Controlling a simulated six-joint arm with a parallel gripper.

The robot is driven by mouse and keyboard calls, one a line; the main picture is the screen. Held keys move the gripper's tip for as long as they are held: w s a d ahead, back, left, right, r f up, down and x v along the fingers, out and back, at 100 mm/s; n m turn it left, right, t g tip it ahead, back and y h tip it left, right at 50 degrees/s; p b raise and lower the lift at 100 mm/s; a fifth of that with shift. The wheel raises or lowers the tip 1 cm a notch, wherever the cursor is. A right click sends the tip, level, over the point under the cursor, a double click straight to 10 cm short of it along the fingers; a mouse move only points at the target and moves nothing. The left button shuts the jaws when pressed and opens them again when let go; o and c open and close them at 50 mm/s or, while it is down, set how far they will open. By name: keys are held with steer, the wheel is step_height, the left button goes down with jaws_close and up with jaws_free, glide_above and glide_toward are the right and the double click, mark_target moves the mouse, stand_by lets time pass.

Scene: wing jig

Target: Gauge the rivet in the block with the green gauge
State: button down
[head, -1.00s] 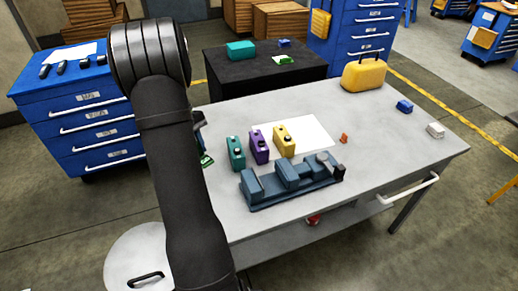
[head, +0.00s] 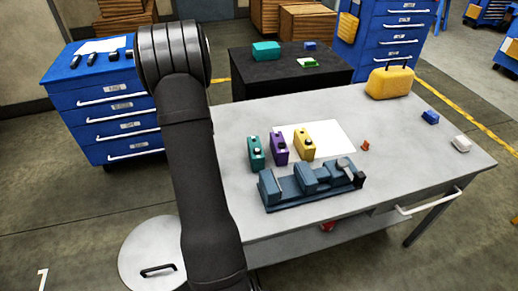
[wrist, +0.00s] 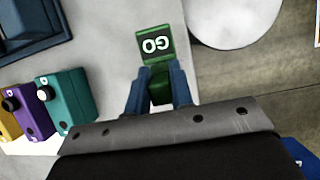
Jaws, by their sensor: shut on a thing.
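The green gauge (wrist: 155,45), marked GO, is in my gripper (wrist: 160,88) in the wrist view. The two blue fingers are shut on its lower part, and its flat plate points away from the gripper. In the head view my own arm hides the gripper and the gauge. A blue-grey fixture with blocks on a base (head: 312,188) lies on the table near its front edge; a corner of it shows in the wrist view (wrist: 30,25). The gauge is apart from it. I cannot make out a rivet.
Teal (head: 255,155), purple (head: 279,149) and yellow (head: 304,145) cases stand behind the fixture, by a white sheet (head: 335,137). A small orange piece (head: 365,146), a yellow case (head: 389,82) and a blue block (head: 430,117) are farther right. The table's right part (head: 430,155) is mostly bare.

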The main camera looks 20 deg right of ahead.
steer(key=shift+r, duration=0.1)
steer(key=w+r+m, duration=0.2)
steer(key=w+r, duration=0.1)
step_height(320, 180, up, 7)
steer(key=n+t+h, duration=0.3)
steer(key=n+h, duration=0.1)
steer(key=n, duration=1.2)
glide_above(279, 149)
steer(key=d, duration=0.2)
steer(key=shift+w+f, duration=0.2)
steer(key=shift+f, duration=1.9)
steer(key=shift+f, duration=0.2)
steer(key=shift+f, duration=1.25)
steer(key=shift+f, duration=0.1)
